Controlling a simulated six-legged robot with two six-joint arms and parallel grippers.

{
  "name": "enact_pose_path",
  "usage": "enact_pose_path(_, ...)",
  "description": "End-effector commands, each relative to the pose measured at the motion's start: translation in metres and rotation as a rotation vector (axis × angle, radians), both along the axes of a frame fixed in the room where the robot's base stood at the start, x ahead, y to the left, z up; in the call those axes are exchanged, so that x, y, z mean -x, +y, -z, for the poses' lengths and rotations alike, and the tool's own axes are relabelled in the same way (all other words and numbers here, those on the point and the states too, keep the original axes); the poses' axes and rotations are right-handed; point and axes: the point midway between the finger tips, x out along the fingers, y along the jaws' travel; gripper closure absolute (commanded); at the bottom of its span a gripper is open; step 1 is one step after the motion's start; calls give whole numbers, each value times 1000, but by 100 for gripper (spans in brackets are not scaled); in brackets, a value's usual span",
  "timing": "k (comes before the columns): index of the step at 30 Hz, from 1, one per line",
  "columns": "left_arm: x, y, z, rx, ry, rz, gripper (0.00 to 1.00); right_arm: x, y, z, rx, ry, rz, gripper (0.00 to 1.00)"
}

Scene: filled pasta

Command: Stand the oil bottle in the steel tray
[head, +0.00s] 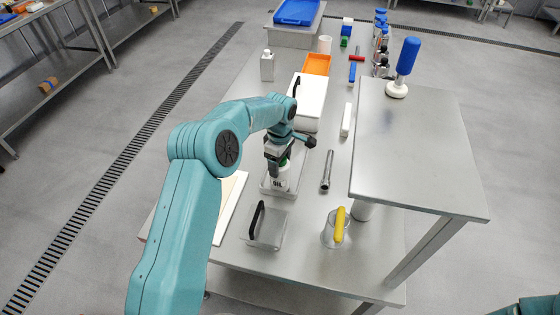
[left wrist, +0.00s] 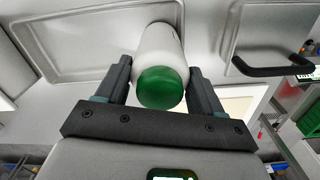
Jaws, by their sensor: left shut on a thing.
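The oil bottle (head: 280,184) is white with a dark OIL label and a green cap. It looks upright over the near end of the steel tray (head: 265,191); I cannot tell whether its base touches the tray floor. My left gripper (head: 279,165) is shut on the bottle from above. In the left wrist view the bottle (left wrist: 158,48) sits between the two fingers, green cap towards the camera, with the tray (left wrist: 37,55) beside and behind it. The gripper and arm hide part of the tray. My right gripper is not in view.
A clear bin with a black handle (head: 268,232) stands just in front of the tray. A white box (head: 311,101) stands behind it. A steel tube (head: 327,171) and a jug with a yellow-handled tool (head: 339,228) are to the right. A raised steel shelf (head: 425,150) overhangs the right side.

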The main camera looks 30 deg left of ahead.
Motion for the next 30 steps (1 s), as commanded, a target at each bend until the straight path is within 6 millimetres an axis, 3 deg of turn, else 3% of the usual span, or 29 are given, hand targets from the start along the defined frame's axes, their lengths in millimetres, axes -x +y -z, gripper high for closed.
enact_pose_path(3, 0, 0, 3, 0, -1, 0, 99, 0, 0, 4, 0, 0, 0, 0)
enact_pose_path(4, 0, 0, 2, 0, 0, 1, 23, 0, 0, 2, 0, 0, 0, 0)
enact_pose_path(6, 0, 0, 2, 0, 0, 1, 7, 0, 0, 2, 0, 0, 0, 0)
enact_pose_path(17, -1, 0, -4, 0, -2, 1, 7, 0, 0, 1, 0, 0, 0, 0)
enact_pose_path(20, -1, 0, -20, -1, -4, 2, 7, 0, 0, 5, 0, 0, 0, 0)
enact_pose_path(30, -1, 0, -96, 0, -4, 1, 7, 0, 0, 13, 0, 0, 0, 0)
